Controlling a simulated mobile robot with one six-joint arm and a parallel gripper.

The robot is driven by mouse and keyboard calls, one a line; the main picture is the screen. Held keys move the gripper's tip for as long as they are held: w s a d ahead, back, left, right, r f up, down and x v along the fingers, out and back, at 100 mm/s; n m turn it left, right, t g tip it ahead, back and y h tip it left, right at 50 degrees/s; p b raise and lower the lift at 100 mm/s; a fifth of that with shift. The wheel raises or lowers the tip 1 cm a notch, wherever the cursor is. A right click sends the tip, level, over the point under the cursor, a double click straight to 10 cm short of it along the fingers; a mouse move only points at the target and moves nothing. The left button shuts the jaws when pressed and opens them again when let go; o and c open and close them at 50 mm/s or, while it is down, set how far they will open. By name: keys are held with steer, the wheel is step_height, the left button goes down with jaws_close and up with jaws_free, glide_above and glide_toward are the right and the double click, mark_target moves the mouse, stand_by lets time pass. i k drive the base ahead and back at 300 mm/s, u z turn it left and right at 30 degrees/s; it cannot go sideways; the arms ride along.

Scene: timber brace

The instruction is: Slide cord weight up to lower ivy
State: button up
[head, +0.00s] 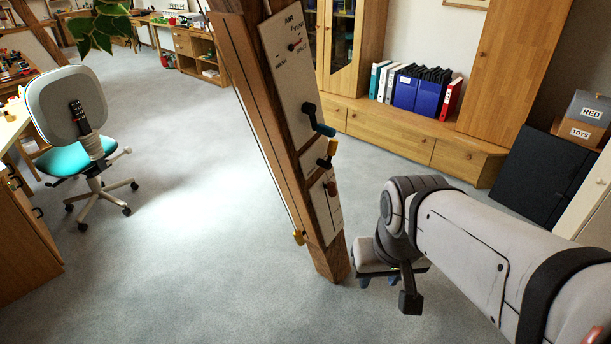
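Green ivy leaves (100,24) hang at the top left; the cord's upper end and any link to the ivy are not clear. My gripper (379,281) is right of the brace's foot, pointing down, apart from the weight. Its small bluish fingertips look spread, with nothing seen between them.
A swivel chair (90,150) stands left beside a wooden desk (25,240). Cabinets (405,132) line the back. Grey carpet left of the brace is clear.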

mark_target(300, 241)
steer(key=u, duration=0.15)
steer(key=i, duration=1.2)
steer(key=u, duration=0.7)
